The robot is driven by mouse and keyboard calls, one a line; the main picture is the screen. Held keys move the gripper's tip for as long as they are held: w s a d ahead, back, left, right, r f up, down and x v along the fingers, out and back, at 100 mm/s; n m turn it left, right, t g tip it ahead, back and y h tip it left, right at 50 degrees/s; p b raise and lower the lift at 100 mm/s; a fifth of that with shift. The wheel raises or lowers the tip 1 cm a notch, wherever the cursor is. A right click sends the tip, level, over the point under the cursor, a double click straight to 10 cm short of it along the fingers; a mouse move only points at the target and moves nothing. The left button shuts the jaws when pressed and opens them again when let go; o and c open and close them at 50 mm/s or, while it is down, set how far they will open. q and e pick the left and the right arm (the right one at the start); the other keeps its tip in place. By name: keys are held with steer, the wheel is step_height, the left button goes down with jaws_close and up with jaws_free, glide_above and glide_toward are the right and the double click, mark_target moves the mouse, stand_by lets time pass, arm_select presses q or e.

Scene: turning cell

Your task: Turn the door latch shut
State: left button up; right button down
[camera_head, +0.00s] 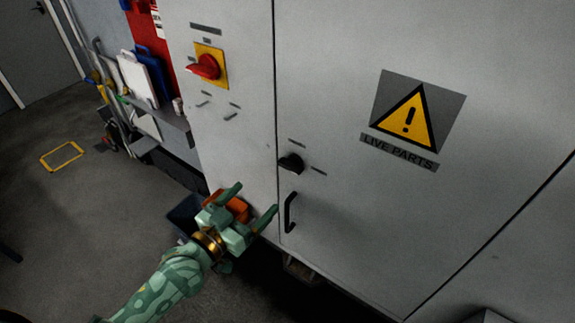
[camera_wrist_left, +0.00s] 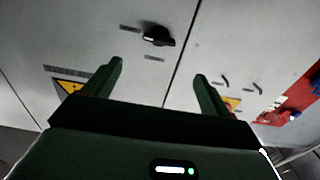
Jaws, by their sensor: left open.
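The door latch is a black knob (camera_head: 291,163) on the grey cabinet door (camera_head: 340,50), just right of the door seam, with a short dark mark above it and another to its lower right. It also shows in the left wrist view as a black knob (camera_wrist_left: 158,36), beyond the fingertips. My left gripper (camera_head: 254,199) is open and empty, below and left of the latch and apart from it. In the left wrist view both fingers (camera_wrist_left: 160,70) stand apart with nothing between them. My right gripper is not in view.
A black door handle (camera_head: 290,212) sits below the latch. A red rotary switch (camera_head: 206,67) on a yellow plate is at the upper left. A warning sign (camera_head: 411,115) is on the door. A dark bin (camera_head: 184,214) with something orange stands behind my left gripper.

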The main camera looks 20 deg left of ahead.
mark_target(287, 168)
arm_select(q)
steer(key=x, duration=1.2)
steer(key=shift+s+p, duration=0.1)
steer(key=shift+p, duration=0.2)
steer(key=shift+w+d+f, duration=0.1)
steer(key=shift+w+d, duration=0.2)
steer(key=shift+w, duration=0.25)
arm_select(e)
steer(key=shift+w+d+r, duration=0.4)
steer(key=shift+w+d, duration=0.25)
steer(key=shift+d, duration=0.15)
arm_select(q)
steer(key=c, duration=1)
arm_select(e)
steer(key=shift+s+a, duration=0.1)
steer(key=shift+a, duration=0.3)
